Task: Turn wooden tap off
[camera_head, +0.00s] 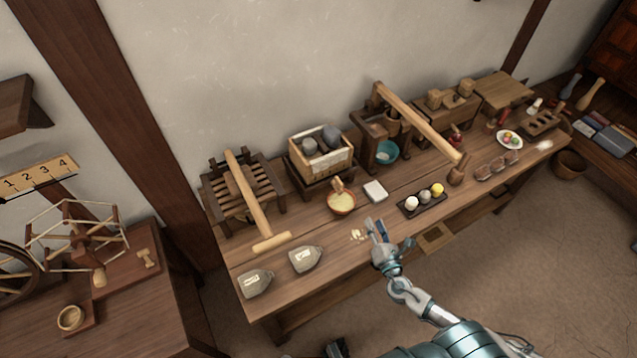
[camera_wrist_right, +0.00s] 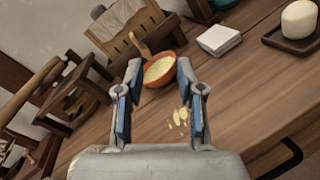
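I cannot make out a wooden tap for certain in either view. My right gripper (camera_head: 375,225) is over the front part of the long wooden bench (camera_head: 330,270), beside some pale yellow crumbs (camera_head: 357,235). In the right wrist view the gripper (camera_wrist_right: 159,68) is open, its two blue-padded fingers apart with nothing held between them. An orange bowl of pale grain (camera_wrist_right: 160,70) with a wooden scoop shows beyond the fingertips. My left gripper is not recognisable in the head view.
A white block (camera_head: 375,191) and a dark tray (camera_head: 424,203) with several balls stand beyond my right gripper. Two grey bags (camera_head: 305,260) (camera_head: 255,283) lie to the left. A long-handled mallet (camera_head: 252,205) leans over a slatted rack. A teal bowl (camera_head: 387,152) stands farther back.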

